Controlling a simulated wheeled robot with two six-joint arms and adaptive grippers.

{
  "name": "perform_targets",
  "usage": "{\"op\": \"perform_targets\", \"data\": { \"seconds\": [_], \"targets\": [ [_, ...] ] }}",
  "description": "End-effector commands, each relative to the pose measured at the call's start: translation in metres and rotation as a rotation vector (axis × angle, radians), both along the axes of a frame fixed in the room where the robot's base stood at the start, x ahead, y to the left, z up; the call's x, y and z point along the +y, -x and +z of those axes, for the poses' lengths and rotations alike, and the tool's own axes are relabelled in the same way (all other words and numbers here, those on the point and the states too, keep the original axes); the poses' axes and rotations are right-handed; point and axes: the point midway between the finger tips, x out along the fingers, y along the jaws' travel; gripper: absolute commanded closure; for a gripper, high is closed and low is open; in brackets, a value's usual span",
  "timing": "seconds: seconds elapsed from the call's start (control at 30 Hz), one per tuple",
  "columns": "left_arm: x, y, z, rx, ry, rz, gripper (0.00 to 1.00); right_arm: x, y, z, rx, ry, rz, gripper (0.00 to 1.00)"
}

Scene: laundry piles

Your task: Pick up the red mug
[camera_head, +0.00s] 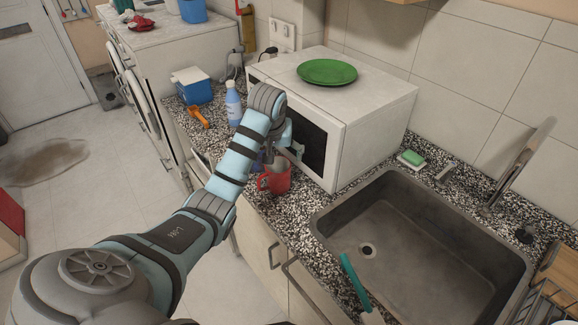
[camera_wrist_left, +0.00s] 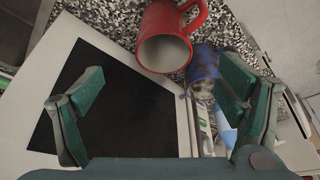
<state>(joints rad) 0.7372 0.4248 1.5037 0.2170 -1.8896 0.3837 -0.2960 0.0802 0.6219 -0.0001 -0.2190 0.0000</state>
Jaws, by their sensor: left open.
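The red mug (camera_head: 275,179) stands upright on the speckled counter in front of the microwave, its handle on the left in the head view. In the wrist view the red mug (camera_wrist_left: 166,42) is at the top centre, its mouth facing the camera and its handle at the upper right. My left gripper (camera_head: 282,151) is above and just beyond the mug, close to the microwave front. In the wrist view my left gripper (camera_wrist_left: 162,80) is open and empty, with the mug ahead of the fingertips. My right gripper is not in view.
The white microwave (camera_head: 366,137) carries a green plate (camera_head: 327,72). A dark blue cup (camera_wrist_left: 203,64) is beside the mug. The sink (camera_head: 350,215) is at the right.

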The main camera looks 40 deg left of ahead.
Motion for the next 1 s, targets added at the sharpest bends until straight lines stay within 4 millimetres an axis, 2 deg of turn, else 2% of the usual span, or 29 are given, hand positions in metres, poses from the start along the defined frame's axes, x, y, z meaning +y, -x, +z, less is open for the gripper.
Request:
{"op": "perform_targets", "data": {
  "seconds": [0.07, 0.13, 0.27, 0.4, 0.53, 0.73, 0.83, 1.0],
  "targets": [
    [0.001, 0.000, 0.001, 0.000, 0.000, 0.003, 0.13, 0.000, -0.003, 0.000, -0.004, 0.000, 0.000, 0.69],
    [0.003, -0.003, -0.008, 0.001, 0.001, 0.004, 0.13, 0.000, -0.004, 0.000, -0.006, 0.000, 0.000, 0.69],
    [0.010, -0.012, -0.040, 0.003, 0.002, 0.005, 0.13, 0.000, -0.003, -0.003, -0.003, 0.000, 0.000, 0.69],
    [0.017, -0.024, -0.072, 0.001, 0.002, 0.006, 0.13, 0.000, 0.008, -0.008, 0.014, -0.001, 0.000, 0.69],
    [0.020, -0.030, -0.087, 0.000, 0.002, 0.006, 0.13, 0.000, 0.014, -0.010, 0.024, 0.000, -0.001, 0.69],
    [0.031, -0.041, -0.123, 0.001, 0.001, 0.006, 0.13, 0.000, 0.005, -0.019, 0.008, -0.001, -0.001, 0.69],
    [0.032, -0.044, -0.131, 0.000, 0.000, 0.004, 0.13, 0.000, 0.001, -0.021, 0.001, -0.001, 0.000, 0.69],
    [0.033, -0.045, -0.130, -0.002, 0.000, 0.004, 0.13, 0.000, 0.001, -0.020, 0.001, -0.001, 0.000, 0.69]
  ]
}}
